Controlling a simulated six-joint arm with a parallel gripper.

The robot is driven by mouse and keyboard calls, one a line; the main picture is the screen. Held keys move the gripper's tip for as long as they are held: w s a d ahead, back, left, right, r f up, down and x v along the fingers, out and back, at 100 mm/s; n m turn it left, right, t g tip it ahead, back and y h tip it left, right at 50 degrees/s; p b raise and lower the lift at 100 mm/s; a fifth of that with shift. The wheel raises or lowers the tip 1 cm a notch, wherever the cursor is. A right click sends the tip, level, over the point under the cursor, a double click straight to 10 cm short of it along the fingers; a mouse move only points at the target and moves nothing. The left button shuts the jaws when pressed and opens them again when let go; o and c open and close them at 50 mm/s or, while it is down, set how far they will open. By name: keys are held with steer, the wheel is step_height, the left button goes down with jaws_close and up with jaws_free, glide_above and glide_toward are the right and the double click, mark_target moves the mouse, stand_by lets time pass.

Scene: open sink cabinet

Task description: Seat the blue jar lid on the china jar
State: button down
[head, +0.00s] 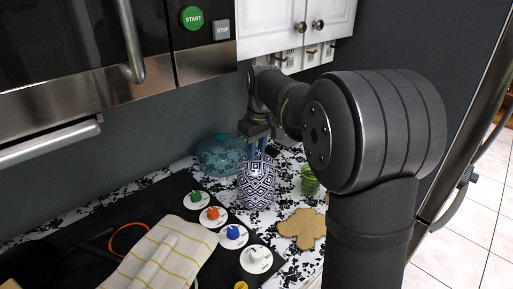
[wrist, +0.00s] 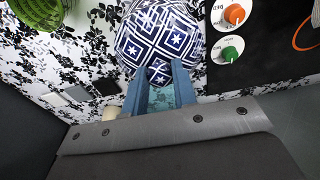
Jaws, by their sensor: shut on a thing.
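The china jar (head: 256,188), white with a dark blue diamond pattern, stands upright on the counter in the head view. It also fills the upper middle of the wrist view (wrist: 160,28). My gripper (head: 259,152) is right over the jar's top, its blue fingers pointing down. In the wrist view my gripper (wrist: 165,74) is shut on a small blue-and-white patterned piece, the jar lid (wrist: 159,73), at its fingertips. The lid overlaps the jar's edge in that view. I cannot tell whether it touches the jar. In the head view the lid blends into the jar's pattern.
A teal glass pot (head: 217,158) stands close behind the jar, to its left. A green cup (head: 309,181) is to the right, and a tan flower-shaped mat (head: 302,228) lies in front. Several coloured knobs (head: 213,214) and a striped towel (head: 165,257) are at the front left.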

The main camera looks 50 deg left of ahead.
steer(key=shift+f, duration=0.2)
steer(key=c, duration=1.1)
jaws_free()
steer(key=r, duration=0.5)
steer(key=d+r, duration=0.1)
steer(key=r, duration=0.5)
steer(key=d+r, duration=0.1)
steer(key=r, duration=0.5)
steer(key=shift+r, duration=0.2)
steer(key=f, duration=0.5)
steer(key=a+f, duration=0.1)
steer(key=f, duration=0.5)
steer(key=a+f, duration=0.1)
steer(key=f, duration=0.5)
steer(key=shift+f, duration=0.2)
steer(key=shift+r, duration=0.1)
